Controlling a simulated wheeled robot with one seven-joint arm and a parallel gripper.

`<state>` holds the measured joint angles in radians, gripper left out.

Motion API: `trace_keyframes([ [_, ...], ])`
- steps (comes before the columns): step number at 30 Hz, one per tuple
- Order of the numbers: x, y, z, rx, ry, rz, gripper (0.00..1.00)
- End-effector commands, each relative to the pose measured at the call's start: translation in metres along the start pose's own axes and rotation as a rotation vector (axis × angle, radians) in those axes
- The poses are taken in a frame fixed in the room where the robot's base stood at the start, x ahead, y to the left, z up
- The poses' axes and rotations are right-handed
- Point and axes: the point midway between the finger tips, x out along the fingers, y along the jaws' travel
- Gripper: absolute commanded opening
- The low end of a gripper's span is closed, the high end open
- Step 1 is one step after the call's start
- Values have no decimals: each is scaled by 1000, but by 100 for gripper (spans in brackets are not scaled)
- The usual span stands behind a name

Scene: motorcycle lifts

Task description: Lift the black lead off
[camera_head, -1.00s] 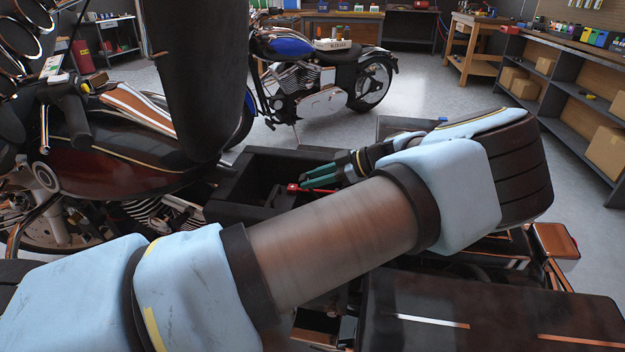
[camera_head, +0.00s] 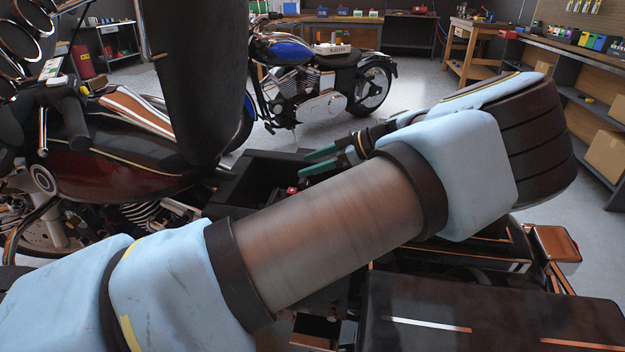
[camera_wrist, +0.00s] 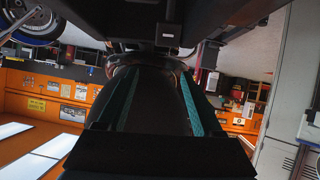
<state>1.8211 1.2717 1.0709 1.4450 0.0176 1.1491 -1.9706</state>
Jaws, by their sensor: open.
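My gripper (camera_head: 303,163) shows beyond my arm in the head view, its two green fingers pointing left over an open black box (camera_head: 232,191). The fingers are apart. In the wrist view, my gripper (camera_wrist: 155,82) has its teal fingers on either side of a large dark rounded shape (camera_wrist: 150,105); I cannot tell what it is or whether they touch it. A small red piece (camera_head: 291,190) shows at the box, just below the fingers and partly behind my arm. I cannot make out the black lead in either view; my arm covers much of that area.
A dark red motorcycle (camera_head: 110,172) stands at the left, with a tall black part (camera_head: 203,80) rising beside the box. A dark flat seat or case (camera_head: 490,305) lies at lower right. A blue motorcycle (camera_head: 310,75) stands behind on open floor. Shelves (camera_head: 590,110) line the right.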

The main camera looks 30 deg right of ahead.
Motion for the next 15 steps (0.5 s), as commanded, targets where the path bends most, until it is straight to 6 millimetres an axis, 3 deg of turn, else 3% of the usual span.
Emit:
trace_keyframes([
  [6,-16,4,-29,-1,-1,1,68],
  [15,-22,5,-40,0,0,0,68],
])
